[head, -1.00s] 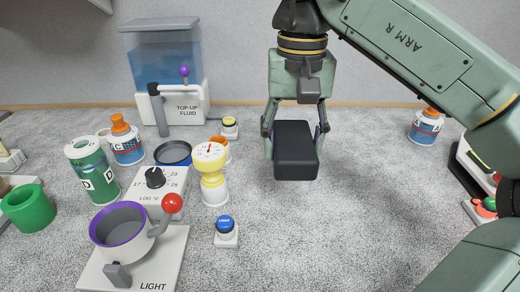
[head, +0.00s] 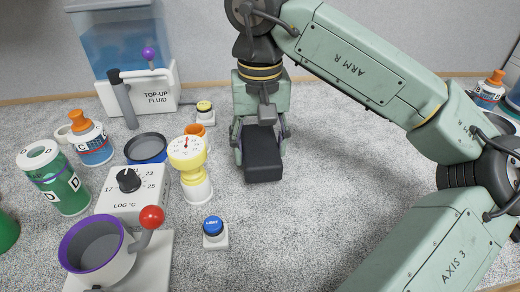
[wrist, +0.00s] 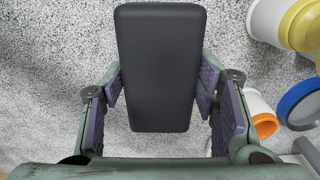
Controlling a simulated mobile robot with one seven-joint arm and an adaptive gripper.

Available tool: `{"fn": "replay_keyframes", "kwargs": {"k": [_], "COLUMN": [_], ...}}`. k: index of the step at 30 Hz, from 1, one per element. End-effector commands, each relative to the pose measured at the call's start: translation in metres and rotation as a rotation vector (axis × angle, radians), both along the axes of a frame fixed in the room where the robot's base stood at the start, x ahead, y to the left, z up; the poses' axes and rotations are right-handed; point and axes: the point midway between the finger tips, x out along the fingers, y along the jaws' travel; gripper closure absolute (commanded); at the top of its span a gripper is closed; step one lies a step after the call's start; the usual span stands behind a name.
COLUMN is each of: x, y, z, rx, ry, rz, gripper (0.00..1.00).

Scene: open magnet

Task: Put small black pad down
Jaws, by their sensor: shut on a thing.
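The small black pad (head: 263,158) is a dark rounded block between the fingers of my gripper (head: 260,135). In the wrist view the pad (wrist: 160,70) lies lengthwise between the two purple-lined fingers of the gripper (wrist: 162,95), which are shut on it. In the head view the gripper points down over the speckled grey worktop (head: 320,190). I cannot tell whether the pad's underside touches the worktop. The gripper hides the pad's far end.
A blue LIGHT button (head: 214,230) is nearer. The TOP-UP FLUID dispenser (head: 130,60) stands at the back left. The worktop right of the pad is clear.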

Motion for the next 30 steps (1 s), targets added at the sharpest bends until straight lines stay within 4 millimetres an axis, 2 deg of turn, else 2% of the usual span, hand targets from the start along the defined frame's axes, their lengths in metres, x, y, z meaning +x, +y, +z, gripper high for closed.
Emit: {"fn": "replay_keyframes", "kwargs": {"k": [4,14,15,24,30], "x": [0.0,0.0,0.0,0.0,0.0], "y": [0.0,0.0,0.0,0.0,0.0], "z": [-0.018,-0.023,-0.023,-0.022,-0.021], "rx": [0.0,0.0,0.0,0.0,-0.001], "ry": [0.001,0.0,0.0,0.0,0.0], "rz": [0.001,0.0,0.0,0.0,0.0], "gripper": [0.69,0.69,0.45,0.26,0.26]}}
